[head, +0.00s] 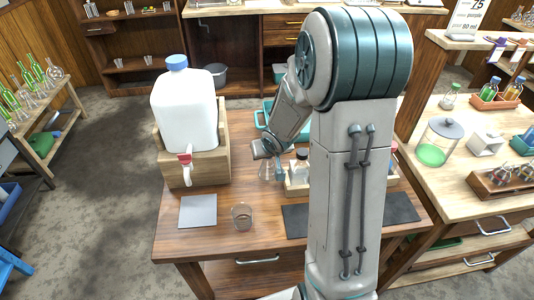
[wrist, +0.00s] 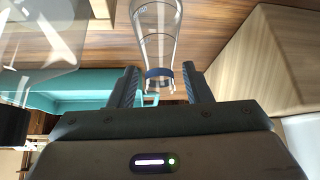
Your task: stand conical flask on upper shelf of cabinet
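The clear glass conical flask (head: 267,171) stands on the wooden table, left of a small wooden rack. In the wrist view its neck (wrist: 158,55), with a dark blue band, lies between the two fingers. My gripper (wrist: 160,88) is open around the neck, with a gap visible on each side. In the head view my gripper (head: 266,149) is just above the flask, partly hidden by my arm. A wooden cabinet with open shelves (head: 128,60) stands at the back left and holds a few glasses; I cannot tell whether it is the task's cabinet.
A white jug (head: 186,110) with a red tap sits in a wooden stand (head: 210,168) left of the flask. A glass beaker (head: 242,216) and a grey pad (head: 198,211) are in front. A rack with bottles (head: 300,172) and a teal tray (head: 262,115) are close by.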

